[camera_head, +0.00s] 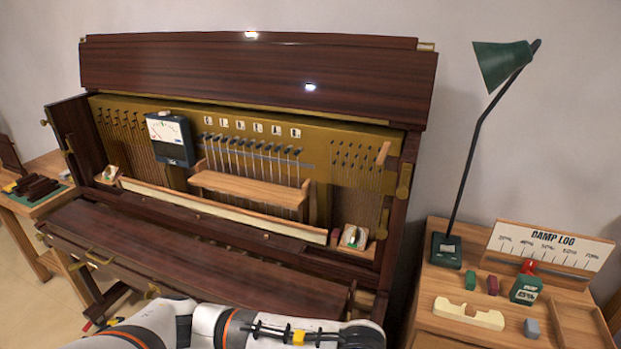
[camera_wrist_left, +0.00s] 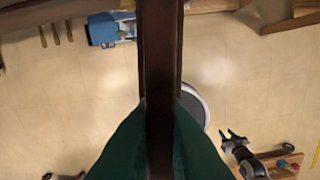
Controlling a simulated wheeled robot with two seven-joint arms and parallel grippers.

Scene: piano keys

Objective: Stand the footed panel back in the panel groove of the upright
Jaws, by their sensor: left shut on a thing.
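The upright (camera_head: 225,265) stands with its front open and its action and strings exposed. A long pale rail (camera_head: 220,212) runs along the foot of the opening; I cannot tell whether it holds the panel groove. In the left wrist view a dark brown board (camera_wrist_left: 162,60), seen edge-on, appears to be the footed panel. My left gripper (camera_wrist_left: 160,135) is shut on it, with a green finger on each side. The panel's feet cannot be made out. In the left wrist view my right gripper (camera_wrist_left: 234,136) is small, low and right, with its fingers apart and empty.
The dark lid (camera_head: 250,70) is up behind the opening. A meter (camera_head: 170,138) and a wooden shelf (camera_head: 250,190) are inside. My arm crosses the front bottom.

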